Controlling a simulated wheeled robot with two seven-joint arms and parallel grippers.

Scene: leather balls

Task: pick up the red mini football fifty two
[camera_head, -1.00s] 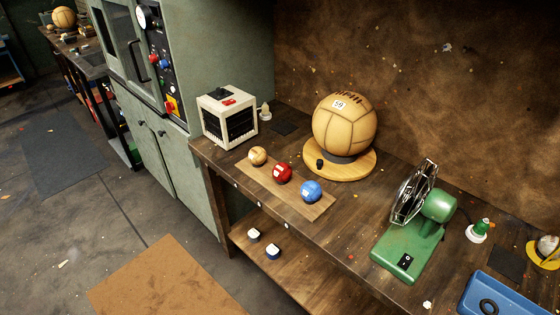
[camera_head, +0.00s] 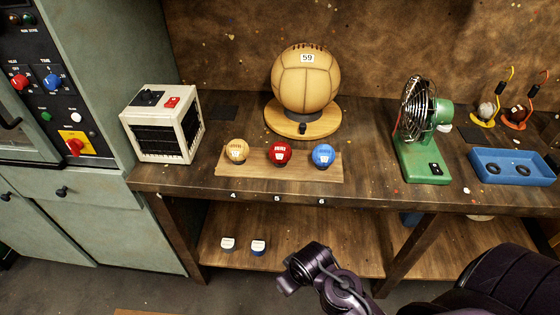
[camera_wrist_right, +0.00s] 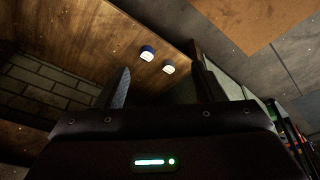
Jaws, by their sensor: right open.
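The red mini football (camera_head: 280,154) sits in the middle of a small wooden board (camera_head: 330,175) on the workbench. A tan mini ball (camera_head: 237,151) is to its left and a blue one (camera_head: 323,155) to its right. The label 5 is on the bench edge below the red ball. In the right wrist view, my right gripper (camera_wrist_right: 160,62) is open, with nothing between its fingers. My right arm shows at the bottom of the head view, below and in front of the bench, apart from the red ball. My left gripper is not in view.
A large ball marked 59 (camera_head: 306,82) on a round wooden stand is behind the board. A cream heater (camera_head: 164,124) stands left; a green fan (camera_head: 420,130) and blue tray (camera_head: 511,167) stand right. Two small white-topped objects (camera_head: 228,243) (camera_head: 258,247) are on the lower shelf.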

